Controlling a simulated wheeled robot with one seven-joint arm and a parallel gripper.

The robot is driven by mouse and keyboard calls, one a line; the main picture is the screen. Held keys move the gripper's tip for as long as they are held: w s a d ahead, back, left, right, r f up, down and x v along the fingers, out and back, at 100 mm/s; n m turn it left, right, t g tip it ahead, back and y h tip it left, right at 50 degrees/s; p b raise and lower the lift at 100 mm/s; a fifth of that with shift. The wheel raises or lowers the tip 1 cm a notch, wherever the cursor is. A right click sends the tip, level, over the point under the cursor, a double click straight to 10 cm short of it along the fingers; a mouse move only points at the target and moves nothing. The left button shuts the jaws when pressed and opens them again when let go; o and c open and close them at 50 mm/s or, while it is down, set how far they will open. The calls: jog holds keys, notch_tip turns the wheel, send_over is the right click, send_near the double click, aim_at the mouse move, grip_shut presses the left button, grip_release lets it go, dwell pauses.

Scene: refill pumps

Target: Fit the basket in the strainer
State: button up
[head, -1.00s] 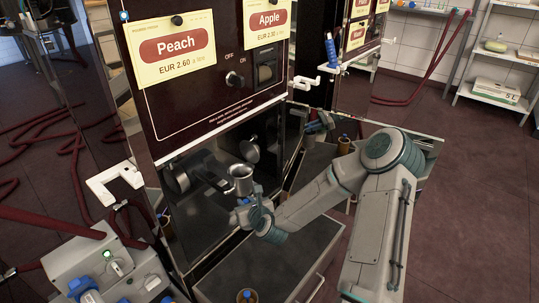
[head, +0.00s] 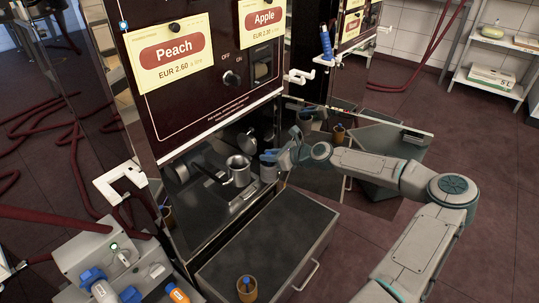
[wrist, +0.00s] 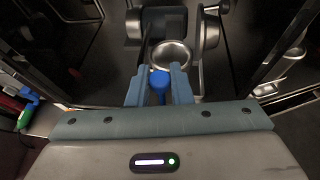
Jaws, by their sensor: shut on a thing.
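The strainer appears to be the open metal cup (head: 238,168) at the front of the Peach pump; its round rim also shows in the wrist view (wrist: 172,53). My gripper (head: 270,157) is just right of the cup in the head view. In the wrist view my gripper (wrist: 160,84) is shut on a blue knob (wrist: 159,79), in front of the rim. A small grey cylinder (head: 268,173), seemingly the basket, hangs below my fingers. It looks apart from the cup, and the fingers hide it in the wrist view.
A brown cup with a blue top (head: 247,289) stands on the dark counter (head: 275,232) in front. The Peach pump panel (head: 200,80) rises behind the cup. A grey box with blue connectors (head: 110,262) is at lower left.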

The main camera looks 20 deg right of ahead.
jog(key=b, duration=0.5)
send_over(239, 158)
jog(key=s, duration=0.6)
jog(key=shift+w+a+f, duration=0.1)
jog(key=shift+w+a, duration=0.15)
jog(key=shift+w, duration=0.35)
jog(key=shift+w+a, duration=0.25)
jog(key=shift+w, duration=0.35)
jog(key=shift+s+f, duration=0.1)
jog(key=shift+f, duration=0.05)
jog(key=shift+f+b, duration=1.5)
jog(key=shift+f, duration=3.2)
jog(key=o, duration=0.8)
jog(key=shift+d+r, duration=0.1)
jog(key=p+v, duration=0.4)
jog(key=v, duration=0.9)
jog(key=shift+s+d+r, duration=0.1)
jog(key=shift+s+d, duration=0.15)
